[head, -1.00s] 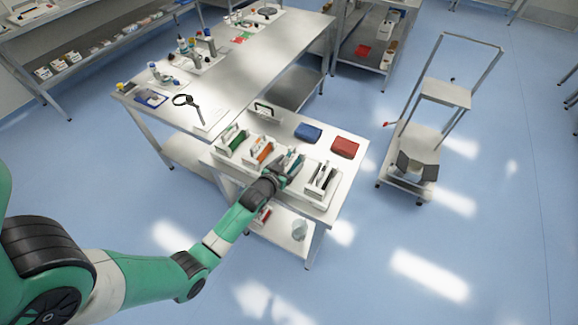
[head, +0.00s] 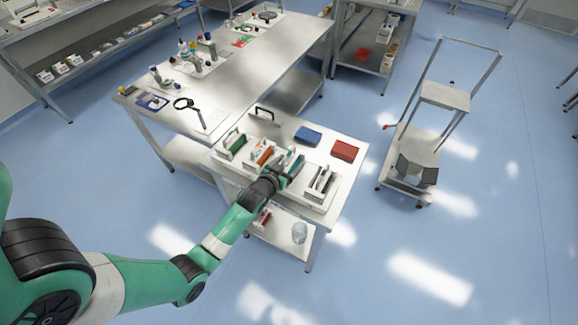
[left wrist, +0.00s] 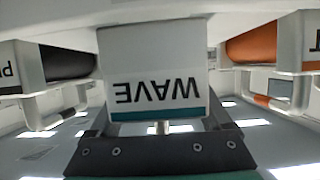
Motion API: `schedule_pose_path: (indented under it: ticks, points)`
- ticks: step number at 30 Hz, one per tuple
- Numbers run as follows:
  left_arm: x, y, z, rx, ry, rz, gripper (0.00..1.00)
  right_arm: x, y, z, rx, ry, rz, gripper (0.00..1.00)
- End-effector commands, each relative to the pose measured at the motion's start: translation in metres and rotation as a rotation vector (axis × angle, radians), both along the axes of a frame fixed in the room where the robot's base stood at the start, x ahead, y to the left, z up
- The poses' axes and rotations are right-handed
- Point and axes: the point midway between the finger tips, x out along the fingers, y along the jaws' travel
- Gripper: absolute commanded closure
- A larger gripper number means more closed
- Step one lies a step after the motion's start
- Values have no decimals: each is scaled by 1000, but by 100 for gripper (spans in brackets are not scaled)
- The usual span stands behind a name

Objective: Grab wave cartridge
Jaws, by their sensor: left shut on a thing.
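The wave cartridge (head: 296,160) is a white block with a teal part, standing in a row on the small table between an orange and a black one. In the left wrist view, its white face (left wrist: 155,70) reads WAVE upside down over a teal band. My left gripper (head: 282,176) reaches it from the front and is shut on it. The gripper's dark body (left wrist: 160,150) fills the lower middle of the left wrist view; its fingertips are mostly hidden. My right gripper is not in view.
The orange cartridge (head: 264,154) and the black one (head: 322,181) stand close on either side; a green one (head: 235,145) is farther left. A blue box (head: 308,135) and a red box (head: 345,150) lie behind. A trolley (head: 410,165) stands to the right.

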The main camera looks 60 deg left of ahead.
Motion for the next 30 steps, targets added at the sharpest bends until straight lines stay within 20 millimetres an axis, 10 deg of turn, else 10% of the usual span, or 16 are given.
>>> schedule_pose_path:
  ticks: [9, 18, 30]
  points:
    - [-18, -56, 77, 3, -5, -9, 100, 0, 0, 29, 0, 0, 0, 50]
    - [-42, -120, 103, 2, -2, -7, 100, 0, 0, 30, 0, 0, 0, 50]
    - [-47, -132, 108, 1, -4, -1, 100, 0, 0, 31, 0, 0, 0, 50]
